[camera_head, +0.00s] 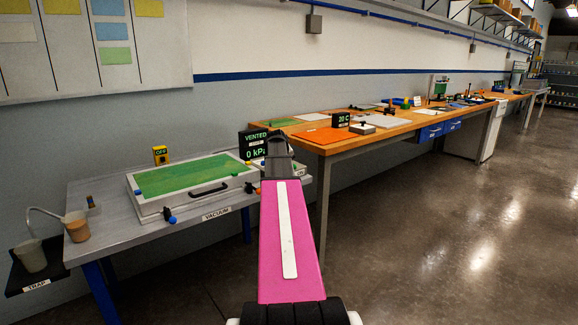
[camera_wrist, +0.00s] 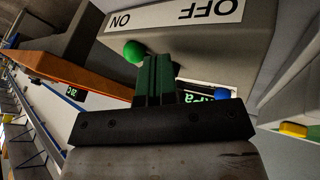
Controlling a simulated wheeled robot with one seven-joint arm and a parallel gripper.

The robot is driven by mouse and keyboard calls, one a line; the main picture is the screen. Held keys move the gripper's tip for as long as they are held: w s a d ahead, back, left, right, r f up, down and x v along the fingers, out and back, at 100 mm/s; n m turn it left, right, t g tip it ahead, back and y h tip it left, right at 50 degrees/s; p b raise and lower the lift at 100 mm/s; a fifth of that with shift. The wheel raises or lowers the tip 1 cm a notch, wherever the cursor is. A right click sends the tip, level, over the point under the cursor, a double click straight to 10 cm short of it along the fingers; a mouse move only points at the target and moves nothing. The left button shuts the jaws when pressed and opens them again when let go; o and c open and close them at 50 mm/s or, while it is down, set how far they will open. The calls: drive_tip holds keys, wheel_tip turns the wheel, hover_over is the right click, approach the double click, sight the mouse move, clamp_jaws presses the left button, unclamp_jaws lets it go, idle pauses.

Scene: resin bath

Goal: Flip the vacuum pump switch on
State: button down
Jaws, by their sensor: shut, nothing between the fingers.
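In the wrist view a grey box face (camera_wrist: 240,50), which I take for the vacuum pump switch housing, carries an upside-down label (camera_wrist: 175,15) with ON at left and OFF at right. A green ball (camera_wrist: 134,50) sits near the ON end; I cannot tell if it is the switch lever's tip. My gripper (camera_wrist: 157,75) is shut and empty, its fingertips just beside the green ball; contact is unclear. In the head view my gripper (camera_head: 277,150) hides most of the box. A display (camera_head: 253,145) behind it reads VENTED, 0 kPa.
A wooden bench (camera_head: 325,140) stands close at right. The floor at right is clear.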

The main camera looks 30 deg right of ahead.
drive_tip(key=v, duration=1)
drive_tip(key=shift+s+a, duration=0.3)
drive_tip(key=shift+s, duration=0.05)
drive_tip(key=shift+r, duration=0.15)
drive_tip(key=shift+a, duration=0.1)
